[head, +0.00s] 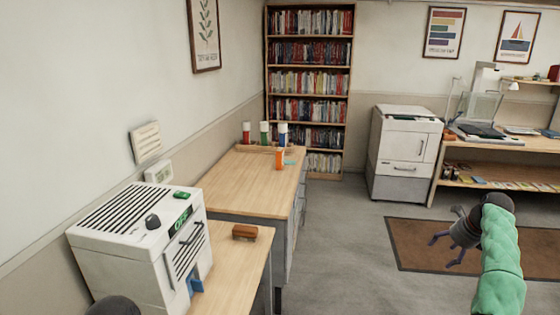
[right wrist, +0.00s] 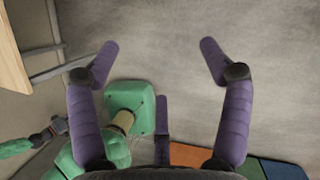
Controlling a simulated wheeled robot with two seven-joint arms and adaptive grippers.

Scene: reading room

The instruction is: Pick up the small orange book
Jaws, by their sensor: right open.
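A small orange upright block (head: 280,160), which looks like the small orange book, stands near the far end of the wooden desk along the left wall. A small teal flat item lies beside it. My right gripper (head: 446,236) is open and empty, over the floor and brown rug at the right, well apart from the desk. In the right wrist view its purple fingers (right wrist: 158,48) are spread with bare floor between them. The orange book cannot be made out in that view. A dark rounded part of mine shows at the lower left of the head view, but no left fingers show.
A white machine (head: 135,240) and a small brown object (head: 244,232) are on the nearer table (head: 232,268). A full bookcase (head: 309,85) and white cabinet (head: 403,150) stand behind. The middle floor (head: 340,230) is clear.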

